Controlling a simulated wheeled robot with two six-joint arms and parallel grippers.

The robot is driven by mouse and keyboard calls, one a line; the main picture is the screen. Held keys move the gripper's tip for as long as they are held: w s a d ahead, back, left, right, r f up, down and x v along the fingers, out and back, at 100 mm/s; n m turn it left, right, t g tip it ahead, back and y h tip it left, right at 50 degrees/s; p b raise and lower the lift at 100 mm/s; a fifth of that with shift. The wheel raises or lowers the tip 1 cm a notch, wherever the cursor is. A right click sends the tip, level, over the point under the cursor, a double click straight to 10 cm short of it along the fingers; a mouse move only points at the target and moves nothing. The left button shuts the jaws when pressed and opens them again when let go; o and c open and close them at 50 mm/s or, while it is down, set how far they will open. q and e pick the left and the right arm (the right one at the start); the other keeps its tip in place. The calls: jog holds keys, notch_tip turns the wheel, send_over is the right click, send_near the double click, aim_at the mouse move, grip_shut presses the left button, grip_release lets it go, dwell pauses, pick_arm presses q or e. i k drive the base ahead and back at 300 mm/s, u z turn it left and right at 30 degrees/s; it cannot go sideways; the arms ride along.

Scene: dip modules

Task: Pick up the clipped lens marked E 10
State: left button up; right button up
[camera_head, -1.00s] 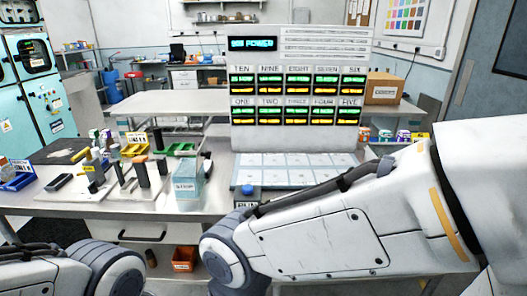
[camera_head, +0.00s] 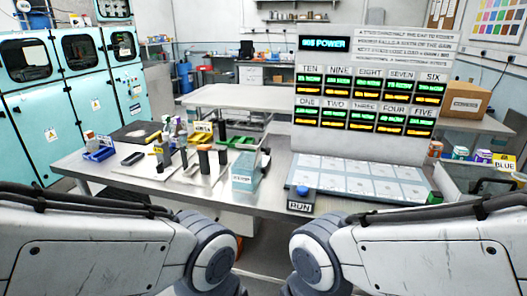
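I cannot pick out a clipped lens marked E 10 in the head view; the small items on the bench are too small to read. Several dark upright pieces stand on white boards (camera_head: 143,170) at the left of the bench, one of them a dark block with a brown top (camera_head: 204,158). A clear bluish box (camera_head: 243,178) with a label stands right of them. Both my arms come in from the lower corners, with their grey joints near the bottom middle. Neither gripper is in view.
The metal bench (camera_head: 95,172) holds a blue bin (camera_head: 99,154), green trays (camera_head: 241,143) and a dark flat pad (camera_head: 136,131). A display panel (camera_head: 372,90) stands at the right above a pale gridded tray (camera_head: 358,180). A blue RUN button (camera_head: 302,190) sits at the front edge.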

aim_at(93, 146)
jog(key=u, duration=0.2)
jog(key=k, duration=0.45)
jog(key=u, duration=1.75)
jog(key=i, duration=1.7)
jog(key=u, duration=0.45)
jog(key=i, duration=1.75)
jog(key=z, duration=0.55)
jog(key=i, duration=0.9)
jog(key=z, duration=1.65)
jog(key=i, duration=0.9)
jog(key=z, duration=0.75)
